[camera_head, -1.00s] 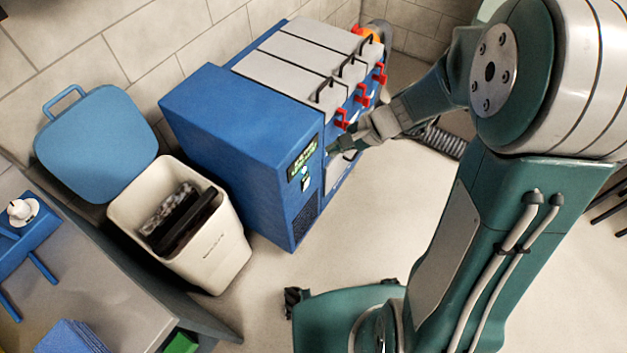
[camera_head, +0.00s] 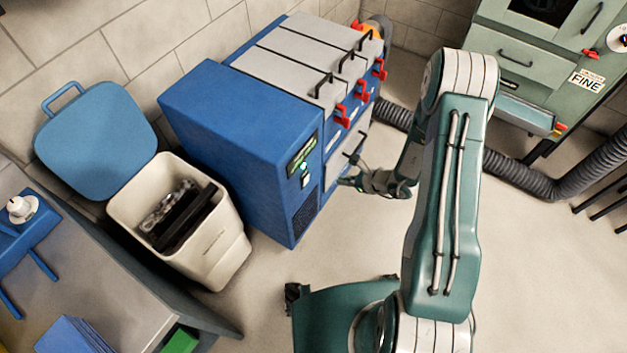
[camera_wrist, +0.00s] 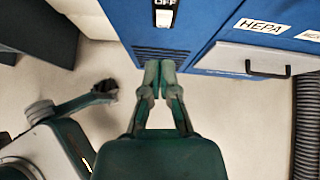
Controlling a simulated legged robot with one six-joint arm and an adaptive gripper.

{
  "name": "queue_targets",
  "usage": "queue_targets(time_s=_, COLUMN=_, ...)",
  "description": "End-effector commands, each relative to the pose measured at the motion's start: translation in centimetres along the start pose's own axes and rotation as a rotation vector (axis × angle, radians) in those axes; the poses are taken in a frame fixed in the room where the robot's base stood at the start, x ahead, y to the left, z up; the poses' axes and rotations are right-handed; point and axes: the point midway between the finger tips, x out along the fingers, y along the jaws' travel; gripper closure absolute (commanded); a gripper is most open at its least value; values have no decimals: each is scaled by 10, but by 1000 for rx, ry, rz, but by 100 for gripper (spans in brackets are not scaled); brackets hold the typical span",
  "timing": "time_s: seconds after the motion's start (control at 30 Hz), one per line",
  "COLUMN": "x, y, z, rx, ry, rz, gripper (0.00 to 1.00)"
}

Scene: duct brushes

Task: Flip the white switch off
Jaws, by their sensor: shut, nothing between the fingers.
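The white switch (camera_head: 305,181) is on the front of the blue cabinet (camera_head: 240,135), just below a green display. In the wrist view the white switch (camera_wrist: 163,18) sits in a black plate with the word OFF above it, near the top edge. My gripper (camera_head: 345,181) is in front of the cabinet, to the right of the switch in the head view. In the wrist view my gripper (camera_wrist: 159,68) has its fingertips together and empty, below the switch and over the vent slots. Whether the tips touch the cabinet cannot be told.
A drawer marked HEPA (camera_wrist: 255,58) with a black handle is right of the switch. Red latches (camera_head: 342,117) line the cabinet's side. A white bin (camera_head: 225,245) stands left of the cabinet. A grey hose (camera_head: 530,180) runs behind my arm. Floor in front is clear.

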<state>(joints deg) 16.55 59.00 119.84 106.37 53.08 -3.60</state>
Motion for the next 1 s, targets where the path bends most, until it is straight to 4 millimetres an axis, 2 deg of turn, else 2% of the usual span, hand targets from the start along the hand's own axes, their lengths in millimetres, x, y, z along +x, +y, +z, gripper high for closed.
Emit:
queue_targets(time_s=0.03, x=5, y=2, z=-13, rx=40, ry=8, rz=-13, gripper=100)
queue_targets(time_s=0.1, x=9, y=3, z=-25, rx=80, ry=16, rz=-30, gripper=100)
queue_targets(time_s=0.2, x=13, y=5, z=-36, rx=115, ry=24, rz=-46, gripper=100)
queue_targets(time_s=0.67, x=18, y=5, z=-40, rx=127, ry=27, rz=-51, gripper=100)
queue_targets(time_s=0.77, x=30, y=4, z=-40, rx=125, ry=27, rz=-49, gripper=100)
queue_targets(time_s=1.0, x=74, y=3, z=-41, rx=124, ry=27, rz=-49, gripper=100)
